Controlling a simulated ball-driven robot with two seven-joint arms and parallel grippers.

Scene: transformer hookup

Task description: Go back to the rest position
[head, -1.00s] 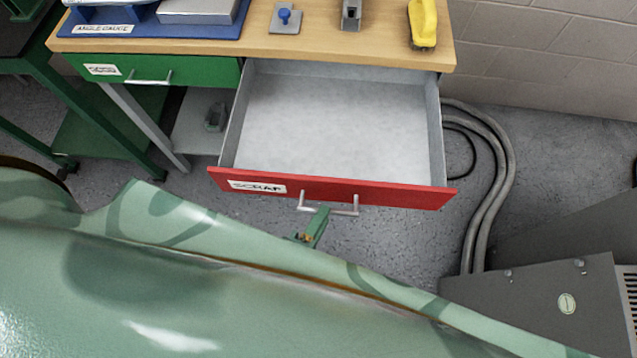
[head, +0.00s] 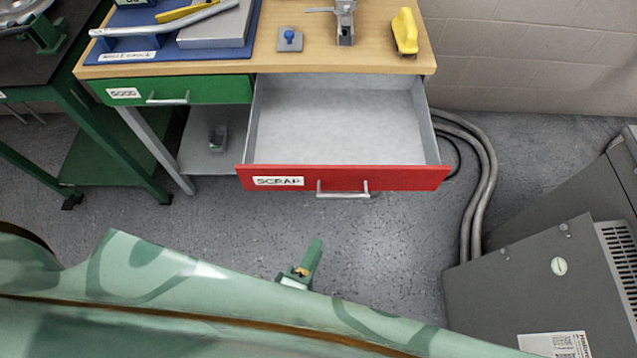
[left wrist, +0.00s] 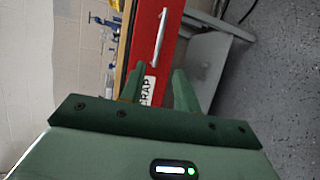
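The red-fronted scrap drawer (head: 405,178) is pulled out of the wooden-topped bench and is empty inside. Its metal handle (head: 342,194) is free. My left gripper (head: 313,250) is in front of the drawer, apart from the handle. In the left wrist view my left gripper (left wrist: 157,78) has its two green fingers apart with nothing between them, and the drawer front (left wrist: 150,45) and handle (left wrist: 159,36) show beyond. My own arm hides the bottom of the head view. My right gripper is not in view.
A shut green drawer (head: 190,91) is left of the open one. On the bench top (head: 270,62) are a blue board (head: 170,57), a blue-knobbed piece (head: 290,38), a metal clamp (head: 345,22) and a yellow tool (head: 405,32). A grey cabinet (head: 540,285) and hoses (head: 487,170) are at right. Floor before the drawer is clear.

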